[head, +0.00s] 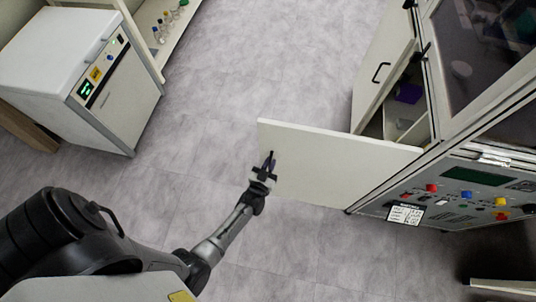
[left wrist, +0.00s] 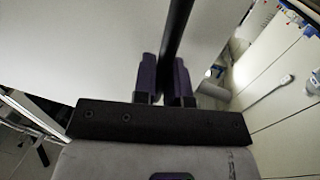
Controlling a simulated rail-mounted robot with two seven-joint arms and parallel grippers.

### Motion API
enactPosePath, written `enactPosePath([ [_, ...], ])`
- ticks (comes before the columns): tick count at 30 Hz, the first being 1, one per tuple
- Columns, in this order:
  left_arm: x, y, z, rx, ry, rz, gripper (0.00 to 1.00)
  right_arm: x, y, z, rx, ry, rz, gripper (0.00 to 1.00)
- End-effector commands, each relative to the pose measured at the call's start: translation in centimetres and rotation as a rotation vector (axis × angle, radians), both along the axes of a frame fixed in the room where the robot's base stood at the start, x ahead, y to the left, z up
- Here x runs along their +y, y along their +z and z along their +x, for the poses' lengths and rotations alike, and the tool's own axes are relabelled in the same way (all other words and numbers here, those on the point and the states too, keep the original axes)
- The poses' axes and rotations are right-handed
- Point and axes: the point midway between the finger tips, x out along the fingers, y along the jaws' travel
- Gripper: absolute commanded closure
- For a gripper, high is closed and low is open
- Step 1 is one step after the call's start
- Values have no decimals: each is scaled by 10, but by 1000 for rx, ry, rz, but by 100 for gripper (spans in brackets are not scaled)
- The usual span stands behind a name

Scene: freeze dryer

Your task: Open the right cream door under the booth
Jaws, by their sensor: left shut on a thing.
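The right cream door (head: 335,165) under the booth stands swung wide open in the head view, its panel reaching out over the floor. My left gripper (head: 268,163) is at the free end of this door, on its near face. In the left wrist view the two fingers (left wrist: 164,78) are shut on a dark upright bar, the door handle (left wrist: 178,30), in front of the cream panel (left wrist: 75,45). Most of the handle is hidden in the head view. My right gripper is in neither view.
The other cream door (head: 375,45), with a black handle (head: 380,72), is beyond; the cabinet interior shows a purple item (head: 408,93). The booth's control panel (head: 450,200) is at right. A white machine (head: 85,75) stands at left, with clear grey floor between.

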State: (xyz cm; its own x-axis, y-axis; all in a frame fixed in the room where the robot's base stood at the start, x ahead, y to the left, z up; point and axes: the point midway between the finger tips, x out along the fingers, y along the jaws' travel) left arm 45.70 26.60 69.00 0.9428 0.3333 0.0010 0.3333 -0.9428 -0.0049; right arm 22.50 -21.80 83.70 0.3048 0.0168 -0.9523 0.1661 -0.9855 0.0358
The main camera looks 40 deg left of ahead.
Motion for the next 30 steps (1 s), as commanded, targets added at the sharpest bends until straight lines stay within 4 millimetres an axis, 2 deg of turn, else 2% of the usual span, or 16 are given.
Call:
enactPosePath([
  [9, -1, -2, -1, 7, -2, 5, 100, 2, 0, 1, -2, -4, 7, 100],
  [10, -1, -2, -1, 7, -2, 5, 87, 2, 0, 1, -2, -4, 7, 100],
  [17, 0, -1, 0, 4, -1, 3, 65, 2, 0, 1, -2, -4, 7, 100],
  [30, -2, 0, -7, 4, -2, 1, 64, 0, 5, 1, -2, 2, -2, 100],
])
